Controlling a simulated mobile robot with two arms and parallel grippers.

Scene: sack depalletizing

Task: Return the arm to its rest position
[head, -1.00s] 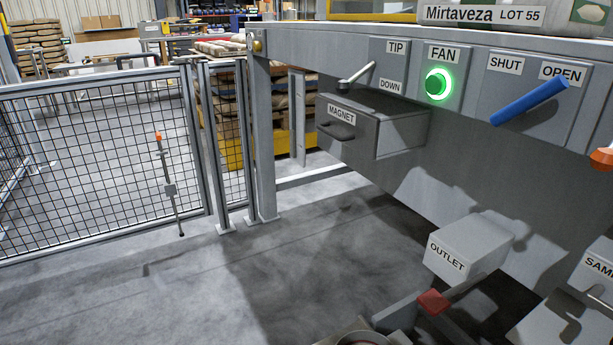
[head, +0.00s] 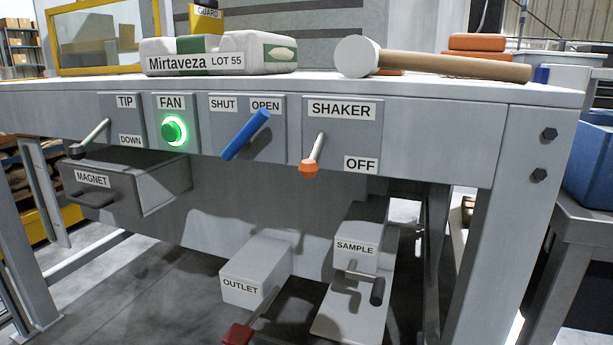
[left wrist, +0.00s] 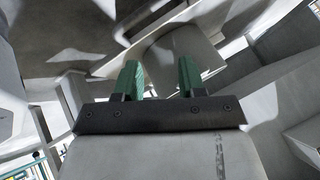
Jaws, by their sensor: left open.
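My left gripper (left wrist: 161,78) shows in the left wrist view with its two green fingers apart. Nothing is between the fingers. Behind them are grey and white surfaces that I cannot identify for sure. Neither gripper shows in the head view, and my right gripper is in no view.
The grey station carries a magnet drawer (head: 112,192), a lit green fan button (head: 173,131), a blue lever (head: 246,135) and an orange-tipped shaker switch (head: 310,165). A sack (head: 218,54) and a mallet (head: 432,62) lie on top. Outlet (head: 255,272) and sample (head: 356,240) boxes sit below.

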